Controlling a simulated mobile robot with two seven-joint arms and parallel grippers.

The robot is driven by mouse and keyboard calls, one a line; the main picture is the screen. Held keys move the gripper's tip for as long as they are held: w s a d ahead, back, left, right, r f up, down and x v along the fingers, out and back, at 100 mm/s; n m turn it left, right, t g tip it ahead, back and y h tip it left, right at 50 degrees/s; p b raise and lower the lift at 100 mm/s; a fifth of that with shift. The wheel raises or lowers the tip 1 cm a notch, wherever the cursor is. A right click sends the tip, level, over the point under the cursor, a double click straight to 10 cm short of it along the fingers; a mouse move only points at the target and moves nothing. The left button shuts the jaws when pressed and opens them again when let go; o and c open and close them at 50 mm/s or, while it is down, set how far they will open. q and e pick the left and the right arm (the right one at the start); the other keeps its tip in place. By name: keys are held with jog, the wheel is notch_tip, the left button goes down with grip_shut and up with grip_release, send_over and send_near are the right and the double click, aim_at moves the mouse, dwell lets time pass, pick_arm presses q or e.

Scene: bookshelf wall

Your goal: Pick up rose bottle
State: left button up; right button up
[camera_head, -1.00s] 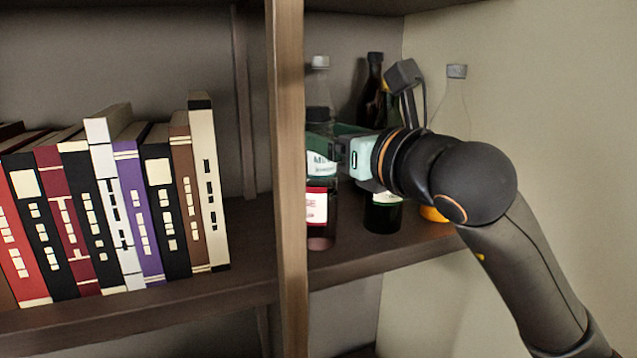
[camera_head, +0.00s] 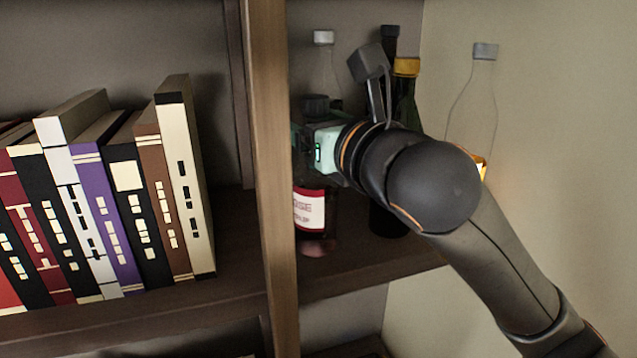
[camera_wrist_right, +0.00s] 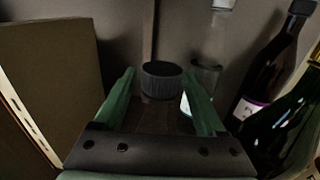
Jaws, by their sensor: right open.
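The rose bottle (camera_head: 310,208), with a dark cap and a red and white label, stands on the shelf just right of the upright divider in the head view. My right gripper's body and arm hide part of it. In the right wrist view the dark ribbed cap (camera_wrist_right: 162,82) shows between the green fingers of my right gripper (camera_wrist_right: 159,74). The gripper is open, with one finger on each side of the bottle's top. I cannot tell whether either finger touches it. My left gripper is out of view.
The wooden divider (camera_head: 268,170) is close left of the bottle, with a row of books (camera_head: 130,200) beyond it. A clear bottle (camera_head: 325,65) stands behind. Dark bottles (camera_wrist_right: 268,65) and a clear bottle with orange contents (camera_head: 474,110) stand to the right.

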jog(key=shift+s, duration=0.15)
jog(key=shift+c, duration=0.4)
grip_shut()
jog(key=shift+r, duration=0.1)
dwell(0.8)
